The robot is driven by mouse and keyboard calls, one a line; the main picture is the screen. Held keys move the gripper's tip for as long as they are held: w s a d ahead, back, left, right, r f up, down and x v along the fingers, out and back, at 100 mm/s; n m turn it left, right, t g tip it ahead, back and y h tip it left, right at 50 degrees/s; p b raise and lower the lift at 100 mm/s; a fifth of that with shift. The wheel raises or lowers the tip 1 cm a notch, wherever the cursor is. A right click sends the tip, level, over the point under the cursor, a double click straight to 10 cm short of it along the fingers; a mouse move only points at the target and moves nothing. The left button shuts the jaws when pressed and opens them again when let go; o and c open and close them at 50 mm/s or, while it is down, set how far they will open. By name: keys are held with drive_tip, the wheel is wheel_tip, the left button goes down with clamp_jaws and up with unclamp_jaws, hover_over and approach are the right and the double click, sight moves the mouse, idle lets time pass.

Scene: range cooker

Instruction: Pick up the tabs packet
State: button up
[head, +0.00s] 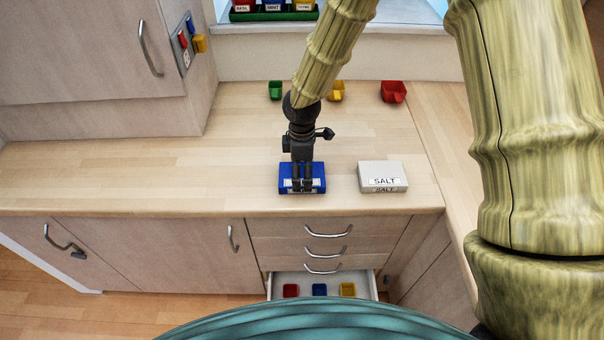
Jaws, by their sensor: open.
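A blue packet (287,173) lies flat on the wooden worktop near its front edge. A pale label strip shows along its front, but I cannot read it behind the fingers; it is likely the tabs packet. My gripper (302,187) points down over the middle of the blue packet with its fingers open. The fingers hide the packet's centre. I cannot tell whether they touch it or hover just above it.
A white packet marked SALT (382,171) lies to the right. Green (275,90), yellow (337,90) and red (393,91) scoop-like containers stand at the back. Below the worktop (150,170), an open drawer (274,287) holds small red, blue and yellow items. The worktop's left is clear.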

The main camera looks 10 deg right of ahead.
drive_tip(key=shift+f, duration=0.85)
drive_tip(key=c, duration=1.1)
drive_tip(key=shift+r, duration=0.15)
